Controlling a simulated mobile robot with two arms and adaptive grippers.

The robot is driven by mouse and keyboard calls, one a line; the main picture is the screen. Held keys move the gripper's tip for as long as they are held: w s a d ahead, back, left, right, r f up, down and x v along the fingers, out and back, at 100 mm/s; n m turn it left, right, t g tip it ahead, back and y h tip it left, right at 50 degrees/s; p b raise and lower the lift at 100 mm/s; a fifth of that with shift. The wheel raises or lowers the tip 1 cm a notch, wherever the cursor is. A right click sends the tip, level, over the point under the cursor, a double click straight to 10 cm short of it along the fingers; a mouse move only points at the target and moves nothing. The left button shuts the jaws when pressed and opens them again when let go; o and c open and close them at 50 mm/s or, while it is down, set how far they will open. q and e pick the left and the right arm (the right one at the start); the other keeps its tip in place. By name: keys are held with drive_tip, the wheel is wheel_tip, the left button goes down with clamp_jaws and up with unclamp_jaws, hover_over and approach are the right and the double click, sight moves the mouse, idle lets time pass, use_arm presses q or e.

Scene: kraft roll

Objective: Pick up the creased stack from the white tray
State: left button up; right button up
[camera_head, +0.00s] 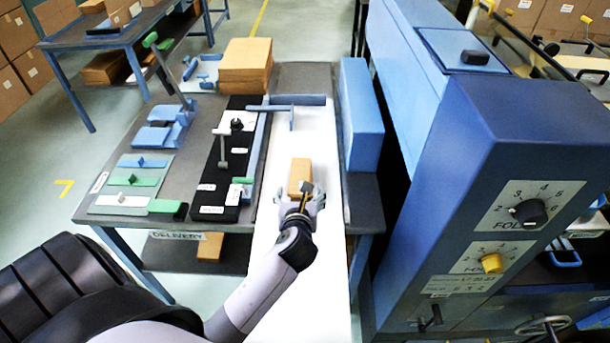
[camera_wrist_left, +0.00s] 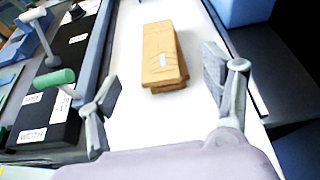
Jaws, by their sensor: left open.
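The creased stack (camera_head: 300,173) is a small tan block of folded kraft paper lying on the long white tray (camera_head: 318,136). In the left wrist view the stack (camera_wrist_left: 162,52) lies ahead of the fingers, with a small pale mark on its near end. The white tray (camera_wrist_left: 205,60) runs under and around it. My left gripper (camera_head: 302,192) is over the tray at the near end of the stack. In the wrist view my left gripper (camera_wrist_left: 165,90) is open and empty, its fingers apart on either side, short of the stack. My right gripper is not in view.
A black fixture with a handle (camera_head: 223,165) borders the tray on the left. A blue block (camera_head: 360,115) and the large blue machine (camera_head: 480,130) stand on the right. A taller tan stack (camera_head: 246,62) sits at the table's back. A blue bar (camera_head: 290,106) crosses the tray's far end.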

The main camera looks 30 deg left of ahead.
use_arm(q)
approach(301, 172)
drive_tip(key=shift+w+a+f, duration=0.2)
drive_tip(key=shift+w+a, duration=0.2)
drive_tip(key=shift+w, duration=0.15)
drive_tip(key=x, duration=0.3)
drive_tip(key=shift+w+a+f, duration=0.15)
drive_tip(key=shift+w+f, duration=0.05)
drive_tip(key=shift+w, duration=0.15)
drive_tip(key=shift+w+a+f, duration=0.1)
drive_tip(key=shift+w+a, duration=0.05)
drive_tip(key=shift+w, duration=0.05)
drive_tip(key=x, duration=0.4)
drive_tip(key=shift+w+f, duration=0.25)
drive_tip(key=shift+f, duration=0.05)
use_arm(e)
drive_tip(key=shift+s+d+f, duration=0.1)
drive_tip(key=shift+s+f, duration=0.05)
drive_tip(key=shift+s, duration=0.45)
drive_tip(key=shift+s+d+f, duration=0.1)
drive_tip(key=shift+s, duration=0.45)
use_arm(q)
drive_tip(key=shift+c, duration=0.4)
drive_tip(key=c, duration=1.2)
drive_tip(key=shift+c, duration=0.4)
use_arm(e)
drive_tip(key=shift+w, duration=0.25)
use_arm(q)
drive_tip(key=shift+r, duration=0.15)
